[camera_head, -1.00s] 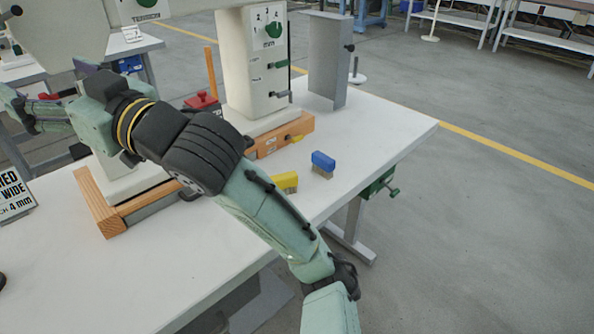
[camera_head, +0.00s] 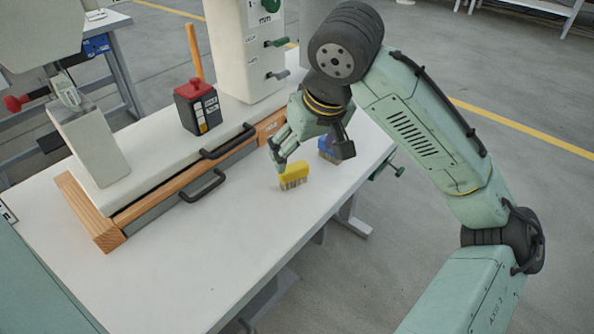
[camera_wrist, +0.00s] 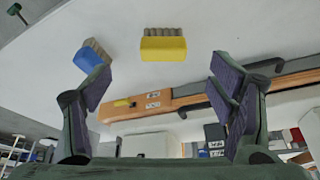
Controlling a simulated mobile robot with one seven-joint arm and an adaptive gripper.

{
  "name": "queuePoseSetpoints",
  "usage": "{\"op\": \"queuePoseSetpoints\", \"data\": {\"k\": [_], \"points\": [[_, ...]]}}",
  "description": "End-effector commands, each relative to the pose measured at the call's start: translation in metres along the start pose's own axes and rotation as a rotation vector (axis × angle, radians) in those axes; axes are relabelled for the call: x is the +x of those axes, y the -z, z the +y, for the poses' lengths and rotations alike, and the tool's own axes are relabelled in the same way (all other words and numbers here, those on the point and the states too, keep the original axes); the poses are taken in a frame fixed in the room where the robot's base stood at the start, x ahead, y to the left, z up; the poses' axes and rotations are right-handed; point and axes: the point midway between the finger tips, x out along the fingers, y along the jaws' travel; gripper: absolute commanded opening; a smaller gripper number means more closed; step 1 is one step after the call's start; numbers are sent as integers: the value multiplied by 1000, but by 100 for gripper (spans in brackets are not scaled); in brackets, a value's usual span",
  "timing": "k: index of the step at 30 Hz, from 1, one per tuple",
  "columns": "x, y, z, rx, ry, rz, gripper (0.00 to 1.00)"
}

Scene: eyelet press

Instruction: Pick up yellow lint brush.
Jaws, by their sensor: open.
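The yellow lint brush (camera_head: 293,172) lies on the white table in the head view, yellow back up and bristles down. It also shows in the wrist view (camera_wrist: 163,47), at the top, beyond and between my fingertips. My gripper (camera_head: 279,160) is just above and to the left of the brush in the head view. In the wrist view my gripper (camera_wrist: 160,85) has its two purple-padded fingers wide apart with nothing between them. I cannot tell the exact gap between fingertips and brush.
A blue brush (camera_head: 327,146) stands close behind the yellow one, partly hidden by my gripper. A wood-edged press base with black handles (camera_head: 204,186) and a black box with a red top (camera_head: 197,106) are to the left. The front of the white table (camera_head: 180,270) is clear.

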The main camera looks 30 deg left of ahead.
Motion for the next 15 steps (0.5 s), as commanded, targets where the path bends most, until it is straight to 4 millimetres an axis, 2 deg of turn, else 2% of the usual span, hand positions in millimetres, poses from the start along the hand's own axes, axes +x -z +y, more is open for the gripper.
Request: {"op": "queuePoseSetpoints", "data": {"k": [6, 11, 15], "points": [[35, 0, -1, -1, 2, 0, 77], [46, 1, -1, -2, 2, 1, 77], [62, 2, -3, -2, 2, 1, 77]]}}
